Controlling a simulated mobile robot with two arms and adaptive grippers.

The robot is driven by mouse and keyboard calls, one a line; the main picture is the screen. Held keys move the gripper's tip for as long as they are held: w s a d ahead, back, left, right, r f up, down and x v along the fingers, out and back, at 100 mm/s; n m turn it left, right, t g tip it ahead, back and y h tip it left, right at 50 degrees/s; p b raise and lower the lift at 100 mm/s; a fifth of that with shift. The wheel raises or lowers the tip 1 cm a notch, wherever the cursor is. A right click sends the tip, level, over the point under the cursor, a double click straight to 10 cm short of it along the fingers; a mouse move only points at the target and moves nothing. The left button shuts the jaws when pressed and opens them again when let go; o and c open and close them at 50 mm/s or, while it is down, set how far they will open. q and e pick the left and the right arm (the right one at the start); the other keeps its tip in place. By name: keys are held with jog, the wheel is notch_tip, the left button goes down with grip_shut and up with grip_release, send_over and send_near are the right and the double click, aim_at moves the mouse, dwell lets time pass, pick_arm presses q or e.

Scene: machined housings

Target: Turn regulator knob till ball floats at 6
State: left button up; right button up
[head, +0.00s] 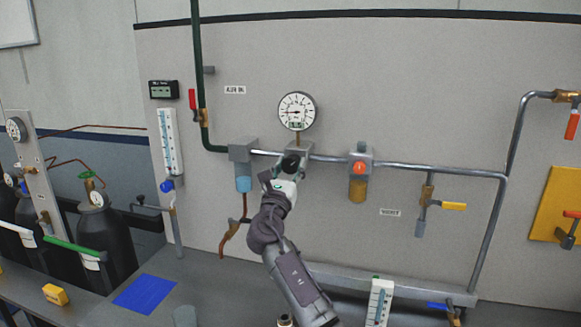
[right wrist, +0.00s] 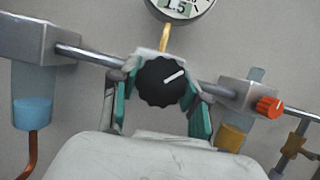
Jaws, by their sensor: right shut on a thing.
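The black regulator knob (head: 291,162) sits on a grey block on the wall pipe, below a round dial gauge (head: 297,110). In the right wrist view the knob (right wrist: 160,84) has a white pointer line aimed up and to the right. My right gripper (head: 285,174) is at the knob; in the wrist view its teal-padded fingers (right wrist: 161,98) stand on both sides and are shut on it. A tube flowmeter (head: 169,142) hangs on the wall at left, and another scaled tube (head: 379,302) stands at the lower front. I cannot make out a ball in either. My left gripper is not in view.
A blue-bowled filter (head: 243,182) is left of the knob, and an amber-bowled unit with an orange knob (head: 359,168) is right. A yellow-handled valve (head: 453,206) is farther right. Dark cylinders (head: 103,235) stand at left. A blue mat (head: 146,294) lies on the bench.

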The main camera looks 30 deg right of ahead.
jog(key=shift+f+m+g+b, duration=0.25)
jog(key=shift+m+g+b, duration=0.05)
jog(key=shift+m+b, duration=0.75)
jog(key=m+g+h+b, duration=0.1)
jog(key=m+b, duration=0.1)
jog(key=m+g+b, duration=0.1)
jog(key=m+b, duration=0.1)
jog(key=m, duration=0.1)
jog(key=shift+h, duration=0.4)
jog(key=m+g+b, duration=0.2)
jog(key=m, duration=0.1)
jog(key=shift+a+m, duration=0.1)
jog(key=shift+m, duration=0.15)
jog(key=shift+r+m+g+b, duration=0.1)
jog(key=shift+m+g+b, duration=0.45)
jog(key=shift+m, duration=0.65)
jog(key=shift+w+m+g, duration=0.1)
jog(key=shift+m+g, duration=0.35)
jog(key=shift+m, duration=0.65)
jog(key=m+g, duration=0.1)
jog(key=m, duration=0.2)
jog(key=shift+r, duration=0.15)
jog(key=m+g+y, duration=0.1)
jog(key=m+y, duration=0.1)
jog(key=m, duration=0.3)
jog(key=shift+m, duration=0.3)
jog(key=shift+y, duration=0.3)
